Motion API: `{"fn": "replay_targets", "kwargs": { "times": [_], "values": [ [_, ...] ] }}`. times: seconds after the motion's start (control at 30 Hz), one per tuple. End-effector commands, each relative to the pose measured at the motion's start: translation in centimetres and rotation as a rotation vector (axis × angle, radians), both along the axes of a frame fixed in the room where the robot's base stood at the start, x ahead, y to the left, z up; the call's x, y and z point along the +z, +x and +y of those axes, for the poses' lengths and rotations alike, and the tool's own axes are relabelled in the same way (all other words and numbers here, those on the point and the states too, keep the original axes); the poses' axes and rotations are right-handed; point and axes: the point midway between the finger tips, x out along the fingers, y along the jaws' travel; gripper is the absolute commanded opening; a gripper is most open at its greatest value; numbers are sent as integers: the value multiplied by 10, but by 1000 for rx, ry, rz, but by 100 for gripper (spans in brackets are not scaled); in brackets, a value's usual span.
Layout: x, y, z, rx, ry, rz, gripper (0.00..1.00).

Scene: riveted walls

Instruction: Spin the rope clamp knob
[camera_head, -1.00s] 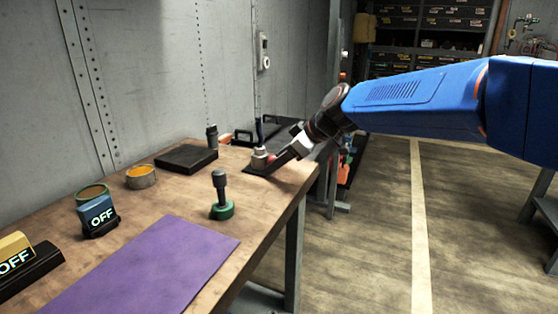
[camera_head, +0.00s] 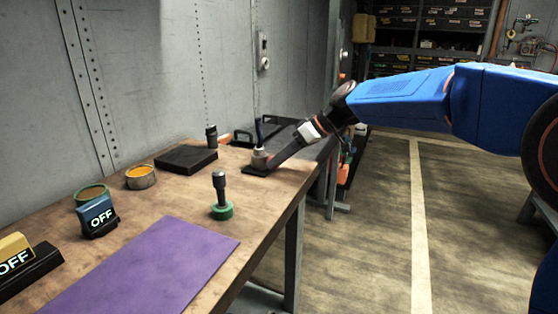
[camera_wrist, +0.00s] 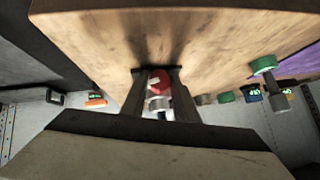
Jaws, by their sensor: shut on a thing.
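The rope clamp (camera_head: 259,158) is a pale grey fitting with a dark upright on a dark plate, near the far right corner of the workbench. Its red knob (camera_wrist: 159,82), with a white mark, shows between the fingers in the wrist view; my gripper hides it in the head view. My gripper (camera_head: 270,164) reaches in from the right, low over the bench top. In the wrist view my gripper (camera_wrist: 158,78) is shut on the red knob, one dark finger on each side. A grey cylindrical part shows just below the knob there.
On the wooden bench (camera_head: 150,205) are a green-based dark knob post (camera_head: 221,192), a black block (camera_head: 186,157), two tins (camera_head: 140,177), a blue OFF switch (camera_head: 98,215), a yellow OFF switch (camera_head: 20,262) and a purple sheet (camera_head: 150,270). The floor to the right is open.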

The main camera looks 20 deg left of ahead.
Motion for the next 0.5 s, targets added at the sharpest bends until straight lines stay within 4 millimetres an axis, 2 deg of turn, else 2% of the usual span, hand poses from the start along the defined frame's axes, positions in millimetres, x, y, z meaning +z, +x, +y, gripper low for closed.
{"fn": "replay_targets", "kwargs": {
  "times": [0.27, 0.3, 0.33, 0.37, 0.5],
  "values": [
    [-1, 0, 0, 0, -1, 3, 5],
    [-1, 0, -1, 0, -1, 2, 35],
    [-1, 0, 0, 0, -1, 2, 42],
    [-1, 0, 0, 0, -1, 2, 46],
    [0, 0, 0, 0, -1, 2, 46]
  ]
}}
